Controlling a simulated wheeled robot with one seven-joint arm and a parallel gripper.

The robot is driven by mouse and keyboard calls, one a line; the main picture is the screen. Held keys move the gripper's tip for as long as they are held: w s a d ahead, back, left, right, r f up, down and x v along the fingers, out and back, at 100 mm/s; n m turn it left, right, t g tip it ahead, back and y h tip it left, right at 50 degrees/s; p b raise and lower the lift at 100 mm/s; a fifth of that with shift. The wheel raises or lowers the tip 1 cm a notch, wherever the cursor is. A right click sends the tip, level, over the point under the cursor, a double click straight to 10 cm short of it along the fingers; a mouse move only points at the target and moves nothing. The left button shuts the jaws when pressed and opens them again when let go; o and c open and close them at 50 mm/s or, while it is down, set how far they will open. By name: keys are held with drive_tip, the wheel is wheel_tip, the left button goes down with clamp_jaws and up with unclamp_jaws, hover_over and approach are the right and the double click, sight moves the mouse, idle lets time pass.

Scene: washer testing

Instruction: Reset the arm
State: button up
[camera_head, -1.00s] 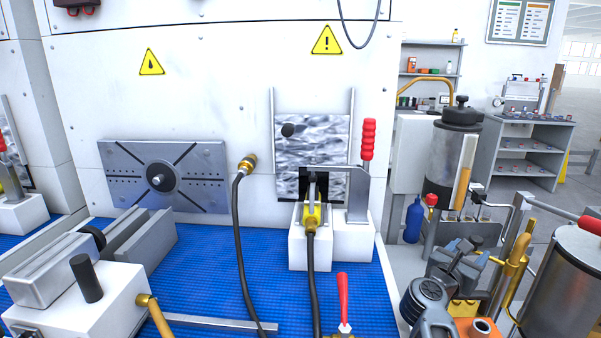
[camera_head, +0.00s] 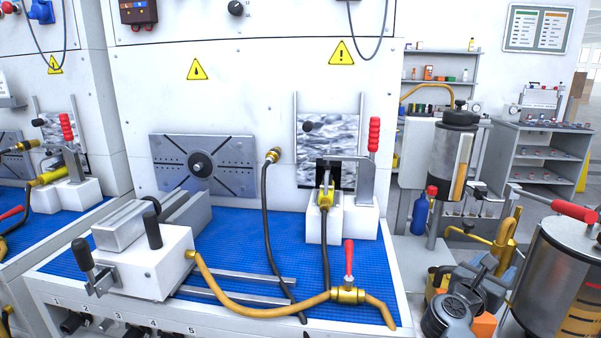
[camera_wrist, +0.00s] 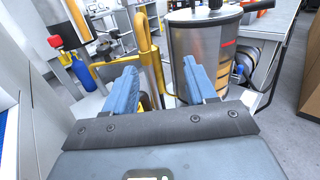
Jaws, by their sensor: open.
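My gripper (camera_wrist: 160,82) is open and empty in the wrist view. Its two blue fingers stand apart, with nothing between them at close range. Beyond them are a yellow-brown pipe (camera_wrist: 146,55) and a metal cylinder tank (camera_wrist: 205,50). In the head view, part of my arm (camera_head: 455,312) shows low at the right, beside the blue-topped bench (camera_head: 235,240). It is apart from the clamp fixture with the red handle (camera_head: 374,135). The fingers are hard to make out in the head view.
A white valve block (camera_head: 150,262) with a yellow-brown hose and a red-handled valve (camera_head: 349,262) lies on the bench. A metal tank (camera_head: 565,270) stands close to my arm on the right. Grey shelves (camera_head: 540,150) stand behind.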

drive_tip(key=s+a+f+n+t+y, duration=0.2)
drive_tip(key=s+n+t, duration=0.1)
drive_tip(key=s+n, duration=0.55)
drive_tip(key=s+a+f+n+t+y, duration=0.1)
drive_tip(key=s+n+t+y, duration=0.15)
drive_tip(key=s+n, duration=0.6)
drive_tip(key=s+a+f+n+t+y, duration=0.2)
drive_tip(key=s+n+t, duration=0.1)
drive_tip(key=s+n, duration=0.55)
drive_tip(key=s+a+r+n+g+y, duration=0.1)
drive_tip(key=s+a+n+y, duration=0.1)
drive_tip(key=s+a+n, duration=0.3)
drive_tip(key=s+a+r+n+g+y, duration=0.2)
drive_tip(key=s+a+n, duration=0.3)
drive_tip(key=s+n, duration=0.4)
drive_tip(key=s+a+r+n+g+y, duration=0.1)
drive_tip(key=s+a+n+y, duration=0.3)
drive_tip(key=s, duration=1)
drive_tip(key=a+r+n, duration=0.1)
drive_tip(key=n, duration=0.2)
drive_tip(key=shift+r, duration=0.25)
